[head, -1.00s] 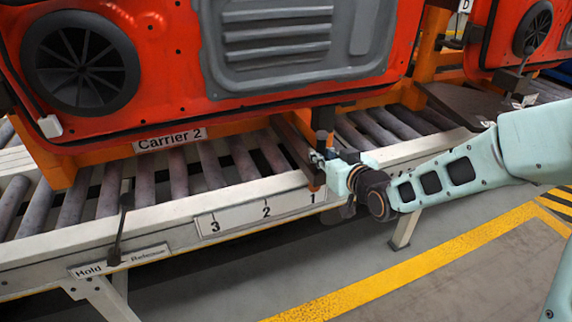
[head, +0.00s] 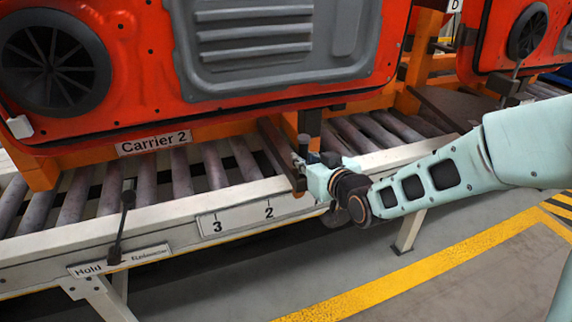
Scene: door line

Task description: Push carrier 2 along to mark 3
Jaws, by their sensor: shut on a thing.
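Carrier 2 (head: 60,150) is an orange frame holding a red door panel (head: 130,90) with a grey inset. It stands upright on the rollers, with its name label on the lower beam. The mark plate (head: 243,215) on the rail's front shows 3 at left and 2 right of it; mark 1 is hidden behind my arm. A brown bar (head: 284,160) at the carrier's lower right reaches over the rail, its front end just right of mark 2. My gripper (head: 308,158) is shut on the dark upright handle (head: 310,121) beside this bar; the fingertips are partly hidden.
A lever (head: 122,225) stands at the rail's front left, above a Hold/Release label (head: 118,260). Another red door carrier (head: 525,35) stands at the right. Bare rollers (head: 110,195) lie below carrier 2. Yellow lines (head: 430,265) mark the floor in front.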

